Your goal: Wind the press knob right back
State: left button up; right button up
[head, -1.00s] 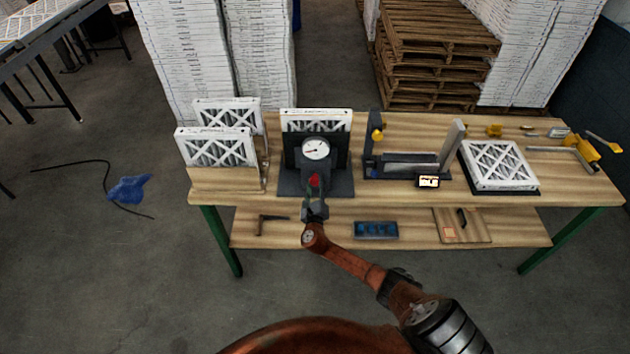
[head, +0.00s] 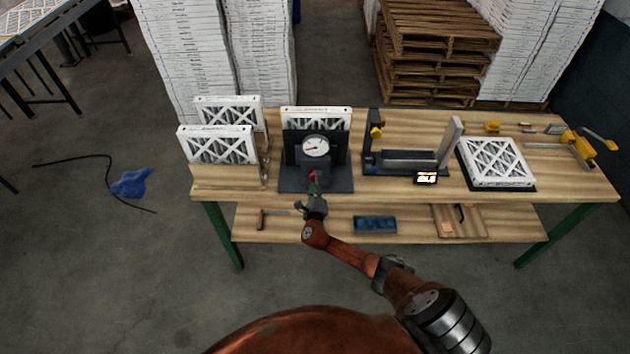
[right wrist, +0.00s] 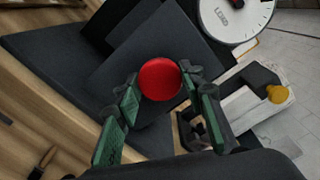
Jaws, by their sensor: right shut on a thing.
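The press (head: 333,181) stands on the bench left of centre, dark, with a white round gauge (head: 316,146) above its red knob (head: 313,175). A white pleated filter (head: 318,113) stands upright behind it. In the right wrist view the red knob (right wrist: 160,79) sits between the two green fingers of my right gripper (right wrist: 163,84), which is shut on it. The right gripper also shows in the head view (head: 314,184), low at the press front and partly covering the knob. The gauge (right wrist: 234,16) is cut off in the wrist view. My left gripper is out of view.
Filters (head: 217,146) stand in a wooden rack left of the press. A dark fixture (head: 408,170) with a small lit display (head: 427,178) stands to its right, then a flat-lying filter (head: 497,163). A blue bin (head: 375,224) sits on the lower shelf.

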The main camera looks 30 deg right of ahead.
jog(key=shift+a, duration=0.15)
jog(key=o, duration=1)
jog(key=shift+c, duration=0.2)
jog(key=shift+o, duration=1)
jog(key=v, duration=1.2)
